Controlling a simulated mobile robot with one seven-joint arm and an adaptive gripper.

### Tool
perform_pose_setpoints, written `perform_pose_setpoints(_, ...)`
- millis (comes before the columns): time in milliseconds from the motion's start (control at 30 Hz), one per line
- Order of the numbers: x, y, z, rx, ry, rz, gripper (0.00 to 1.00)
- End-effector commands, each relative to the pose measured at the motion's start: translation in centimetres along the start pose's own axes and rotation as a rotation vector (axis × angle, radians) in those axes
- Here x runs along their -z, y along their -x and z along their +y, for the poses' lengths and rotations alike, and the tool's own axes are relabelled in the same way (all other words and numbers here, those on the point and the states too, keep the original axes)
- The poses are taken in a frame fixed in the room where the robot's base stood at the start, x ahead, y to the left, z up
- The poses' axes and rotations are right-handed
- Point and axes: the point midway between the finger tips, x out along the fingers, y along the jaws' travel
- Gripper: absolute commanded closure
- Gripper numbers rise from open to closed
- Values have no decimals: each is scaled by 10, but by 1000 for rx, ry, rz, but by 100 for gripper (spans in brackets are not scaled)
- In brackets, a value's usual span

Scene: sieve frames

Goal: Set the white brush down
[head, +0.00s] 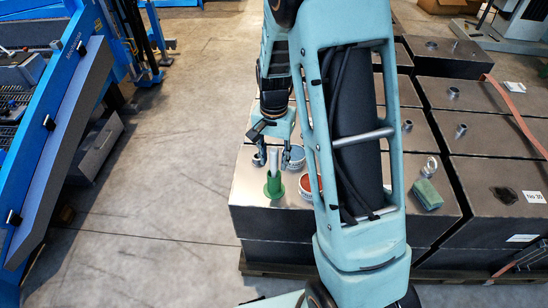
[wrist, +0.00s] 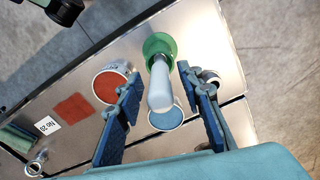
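The white brush (wrist: 160,88) shows as a smooth pale rod, its lower end in a round green holder (wrist: 158,45) on the dark-sided metal block. In the head view the brush (head: 274,168) stands upright in the green holder (head: 273,187). My gripper (wrist: 158,76) is open, with one finger on each side of the brush and a visible gap on both sides. In the head view my gripper (head: 272,160) is just above the holder, pointing down. The brush's bristles are not visible.
A can with red content (wrist: 112,82) and a can with blue content (wrist: 166,117) stand close to the holder. A metal fitting (wrist: 210,77) is near the right finger. A green block (head: 427,193) lies farther right. Open floor (head: 150,210) is to the left.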

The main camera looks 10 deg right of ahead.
Motion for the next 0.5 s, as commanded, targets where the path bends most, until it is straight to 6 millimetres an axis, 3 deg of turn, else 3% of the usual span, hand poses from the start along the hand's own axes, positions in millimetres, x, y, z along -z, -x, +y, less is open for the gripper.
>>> perform_pose_setpoints(167,1,21,-1,3,1,4,66)
perform_pose_setpoints(500,1,94,-1,3,0,4,66)
